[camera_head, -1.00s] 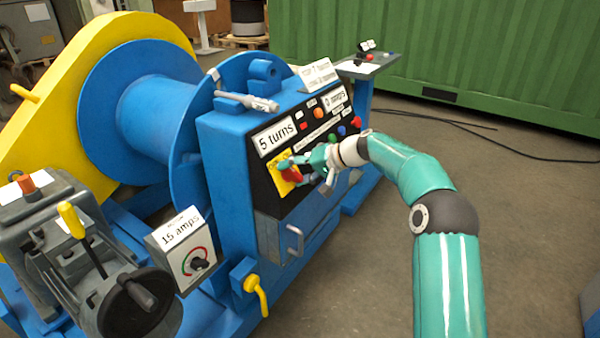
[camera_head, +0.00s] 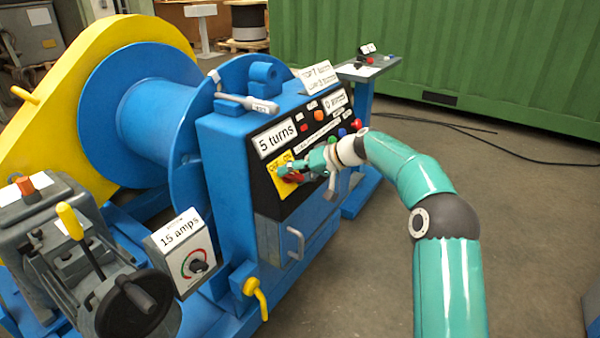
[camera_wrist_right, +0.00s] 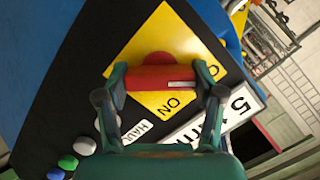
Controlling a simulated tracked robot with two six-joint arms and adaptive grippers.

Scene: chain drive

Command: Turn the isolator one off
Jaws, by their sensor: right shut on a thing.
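The isolator is a red handle (camera_head: 292,177) on a yellow plate (camera_head: 284,190) marked OFF and ON, on the black panel of the blue machine. My right gripper (camera_head: 291,172) is at this handle. In the right wrist view, the red handle (camera_wrist_right: 158,79) lies crosswise between the two fingers of my right gripper (camera_wrist_right: 161,76), which are shut on its ends. A white line shows on the handle. The yellow plate (camera_wrist_right: 190,40) is behind it, with the ON label readable and another label partly hidden by a finger. My left gripper is not in view.
A "5 turns" sign (camera_head: 276,138) is above the plate. Coloured buttons (camera_head: 343,132) are right of it, close to my right wrist. A metal handle (camera_head: 295,243) sticks out below. A "15 amps" box (camera_head: 181,250) stands at the lower left.

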